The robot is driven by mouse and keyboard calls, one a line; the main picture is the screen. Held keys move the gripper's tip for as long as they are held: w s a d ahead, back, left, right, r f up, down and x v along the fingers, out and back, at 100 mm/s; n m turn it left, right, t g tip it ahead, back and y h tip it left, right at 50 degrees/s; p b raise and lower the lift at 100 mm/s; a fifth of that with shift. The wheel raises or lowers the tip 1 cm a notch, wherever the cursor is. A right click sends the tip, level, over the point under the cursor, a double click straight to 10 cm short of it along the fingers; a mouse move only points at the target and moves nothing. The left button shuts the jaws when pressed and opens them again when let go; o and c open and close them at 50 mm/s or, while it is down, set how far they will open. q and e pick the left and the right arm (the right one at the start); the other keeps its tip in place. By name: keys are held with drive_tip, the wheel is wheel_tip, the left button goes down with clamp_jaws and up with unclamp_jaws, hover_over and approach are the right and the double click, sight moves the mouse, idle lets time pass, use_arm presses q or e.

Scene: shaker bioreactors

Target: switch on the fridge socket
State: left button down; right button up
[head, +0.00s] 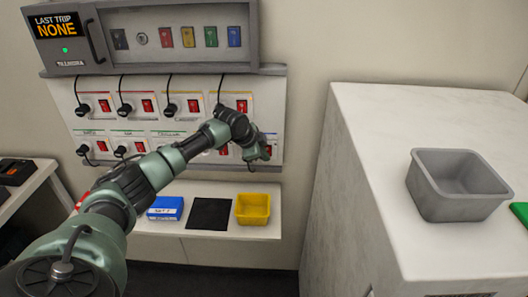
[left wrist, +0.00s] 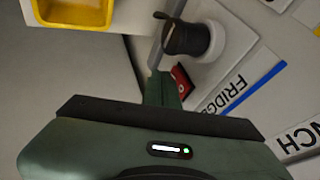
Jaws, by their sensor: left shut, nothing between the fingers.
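The socket labelled FRIDGE (left wrist: 228,92), with a blue stripe, shows in the left wrist view. A black plug (left wrist: 185,38) sits in it, and its red switch (left wrist: 181,78) is right beside my fingers, partly hidden by them. My left gripper (left wrist: 160,82) is shut and empty, its fingertips close to the switch; I cannot tell if they touch. In the head view my left gripper (head: 262,153) is at the lower right of the white socket panel (head: 275,100), covering part of the lower row. The switch's on or off position cannot be made out.
A grey unit (head: 150,35) with coloured tags hangs above the panel. Below, a shelf holds a blue box (head: 165,207), a black mat (head: 210,214) and a yellow bin (head: 253,208). A white counter (head: 385,115) with a grey bin (head: 440,208) stands right.

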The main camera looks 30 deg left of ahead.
use_arm(q)
drive_tip(key=shift+w+a+f, duration=0.1)
drive_tip(key=shift+w+a, duration=0.05)
drive_tip(key=shift+w, duration=0.2)
drive_tip(key=shift+w+a, duration=0.1)
drive_tip(key=shift+a, duration=0.05)
idle(0.3)
drive_tip(key=shift+r+p, duration=0.75)
drive_tip(key=shift+r, duration=0.05)
